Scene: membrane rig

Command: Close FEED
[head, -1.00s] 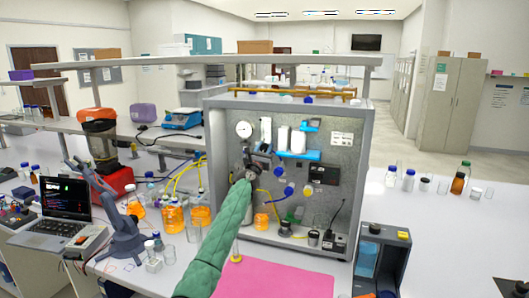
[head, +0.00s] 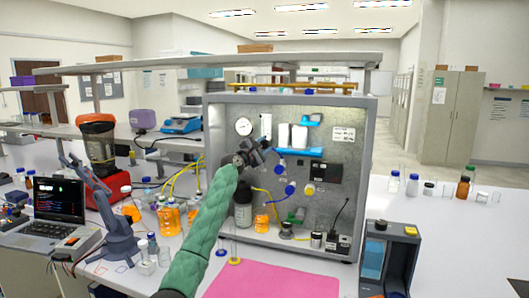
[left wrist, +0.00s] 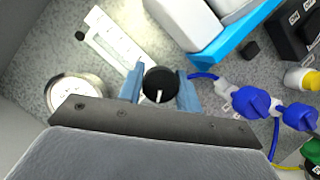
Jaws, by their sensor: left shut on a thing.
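The rig's metal panel (head: 335,150) stands upright in its grey frame. My left gripper (head: 262,150) reaches up to the panel's left part. In the left wrist view its two blue fingers (left wrist: 161,88) are shut on a round black knob (left wrist: 160,82), one on each side. The knob's white line points toward the bottom of that picture. In the head view the gripper hides the knob. Two blue valve handles (left wrist: 252,101) (left wrist: 298,117) are right of the fingers. I cannot read a FEED label. My right gripper is not in view.
A round gauge (left wrist: 76,95) and a white flow tube (left wrist: 117,42) sit close to my fingers. A blue bracket (left wrist: 232,38) holds white cartridges.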

